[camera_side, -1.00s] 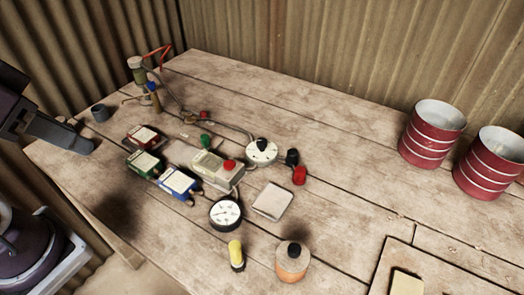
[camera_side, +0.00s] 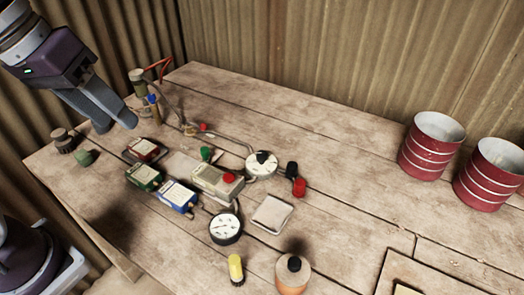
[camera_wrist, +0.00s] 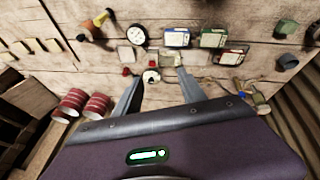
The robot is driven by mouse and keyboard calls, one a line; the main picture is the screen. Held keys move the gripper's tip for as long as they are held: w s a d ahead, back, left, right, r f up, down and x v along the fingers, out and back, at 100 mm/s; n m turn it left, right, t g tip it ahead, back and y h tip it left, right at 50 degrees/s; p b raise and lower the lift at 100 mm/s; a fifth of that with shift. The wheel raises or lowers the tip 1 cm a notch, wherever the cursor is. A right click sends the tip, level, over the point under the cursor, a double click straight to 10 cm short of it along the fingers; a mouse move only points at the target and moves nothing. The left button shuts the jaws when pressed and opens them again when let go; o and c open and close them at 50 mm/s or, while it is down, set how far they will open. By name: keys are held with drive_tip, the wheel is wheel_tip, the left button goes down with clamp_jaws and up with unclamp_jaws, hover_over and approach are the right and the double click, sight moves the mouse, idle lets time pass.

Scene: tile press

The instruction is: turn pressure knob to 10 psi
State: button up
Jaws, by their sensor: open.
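The white round dial with a black knob (camera_side: 262,163) is on the bench, right of a beige box with a red button (camera_side: 218,181). I take it for the pressure knob; its markings are too small to read. It also shows in the wrist view (camera_wrist: 151,76), between the fingers in the picture. A round white-faced gauge with a black rim (camera_side: 225,228) lies nearer the front; its reading is illegible. It also shows in the wrist view (camera_wrist: 137,35). My gripper (camera_side: 119,127) is open and empty, above the bench's left part, well left of the knob.
Red, green and blue boxes (camera_side: 177,194) sit left of the beige box. A hose stand (camera_side: 138,84) rises behind. A yellow-topped piece (camera_side: 236,268) and an orange jar (camera_side: 293,274) stand in front. Two red cans (camera_side: 431,147) stand right. The bench between knob and cans is mostly clear.

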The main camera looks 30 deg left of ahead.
drive_tip(key=w+d+f+n+g, duration=0.1)
drive_tip(key=w+f+n, duration=0.1)
drive_tip(key=w, duration=0.4)
drive_tip(key=w+d+f+n+g, duration=0.1)
drive_tip(key=w+d+f, duration=0.1)
drive_tip(key=w, duration=0.4)
drive_tip(key=n+y, duration=0.4)
drive_tip(key=y, duration=0.1)
approach(262, 153)
drive_tip(key=a, duration=0.1)
drive_tip(key=shift+t, duration=0.4)
drive_tip(key=x, duration=0.7)
drive_tip(key=shift+s+d+f, duration=0.25)
drive_tip(key=shift+d+f, duration=0.05)
drive_tip(key=shift+f, duration=0.1)
drive_tip(key=shift+w+f, duration=0.1)
drive_tip(key=shift+f, duration=0.25)
clamp_jaws()
